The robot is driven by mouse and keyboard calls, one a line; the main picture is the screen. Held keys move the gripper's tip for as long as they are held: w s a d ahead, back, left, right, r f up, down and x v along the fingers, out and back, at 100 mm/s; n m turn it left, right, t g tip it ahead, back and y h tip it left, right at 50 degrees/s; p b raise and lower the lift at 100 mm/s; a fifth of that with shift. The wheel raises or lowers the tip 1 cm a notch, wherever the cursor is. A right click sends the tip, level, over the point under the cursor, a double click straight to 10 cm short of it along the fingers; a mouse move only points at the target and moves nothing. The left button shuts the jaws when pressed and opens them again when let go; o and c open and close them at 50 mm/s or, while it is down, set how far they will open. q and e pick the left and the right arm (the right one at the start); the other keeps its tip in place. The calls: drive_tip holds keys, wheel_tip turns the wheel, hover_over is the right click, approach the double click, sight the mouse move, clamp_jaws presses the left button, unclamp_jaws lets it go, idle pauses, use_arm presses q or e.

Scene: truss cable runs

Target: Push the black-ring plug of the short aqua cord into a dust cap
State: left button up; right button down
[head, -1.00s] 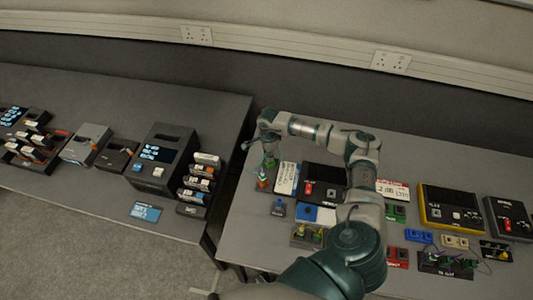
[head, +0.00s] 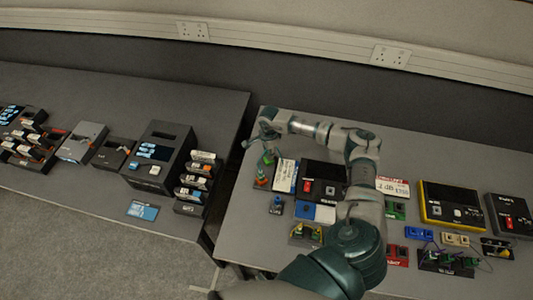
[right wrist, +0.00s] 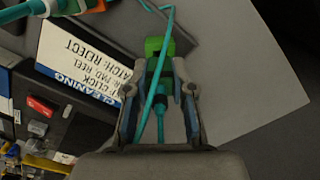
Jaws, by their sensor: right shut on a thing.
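My right gripper (head: 268,154) is low over the left end of the right-hand table. In the right wrist view its two fingers (right wrist: 166,88) are closed in on the aqua plug (right wrist: 157,82), which has a dark band near the fingers. A bright green piece (right wrist: 158,46) sits at the fingertips, in line with the plug; I cannot tell whether it is a dust cap or how far the plug is in it. The aqua cord (right wrist: 150,108) loops past the fingers. My left gripper is not in view.
A white cleaning sign (right wrist: 80,62) lies close beside the fingers. A green and orange piece (head: 262,180) stands just below the gripper. Black device boxes (head: 323,187) and small coloured blocks fill the table to the right. A gap separates the two tables.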

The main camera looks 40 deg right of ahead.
drive_tip(key=shift+d+f, duration=0.15)
drive_tip(key=shift+d, duration=0.3)
drive_tip(key=shift+a, duration=0.75)
drive_tip(key=shift+a+r, duration=0.2)
drive_tip(key=shift+a, duration=0.15)
drive_tip(key=shift+d+f, duration=0.2)
drive_tip(key=shift+f, duration=0.1)
drive_tip(key=shift+d+f, duration=0.3)
drive_tip(key=shift+d, duration=0.05)
drive_tip(key=shift+a, duration=0.1)
drive_tip(key=shift+a+r, duration=0.15)
drive_tip(key=shift+a, duration=0.1)
drive_tip(key=shift+d+b, duration=0.4)
drive_tip(key=shift+d, duration=0.4)
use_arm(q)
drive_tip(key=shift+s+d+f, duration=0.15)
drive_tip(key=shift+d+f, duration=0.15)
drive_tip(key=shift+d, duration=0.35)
